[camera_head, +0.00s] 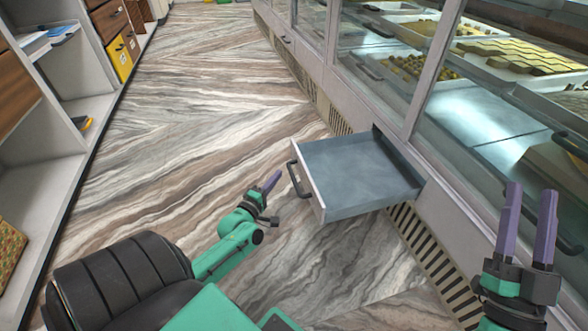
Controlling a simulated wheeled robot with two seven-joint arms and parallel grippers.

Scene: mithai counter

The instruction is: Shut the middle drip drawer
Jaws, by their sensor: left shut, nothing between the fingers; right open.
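The middle drip drawer (352,171) is a shallow grey tray pulled out of the counter's lower front, open and empty. Its white front panel (309,186) carries a dark bar handle (297,179). My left gripper (273,183) is shut and empty, just left of the handle in the picture and apart from it; the gap in depth is hard to judge. My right gripper (528,227) is open and empty at the lower right, pointing up in front of the display glass, clear of the drawer.
The glass display counter (330,75) with trays of sweets runs along the right. A slatted vent (433,262) lies below the drawer. Another closed drawer handle (286,40) shows farther along. Shelves (75,115) line the left. The marbled floor (190,110) between them is clear.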

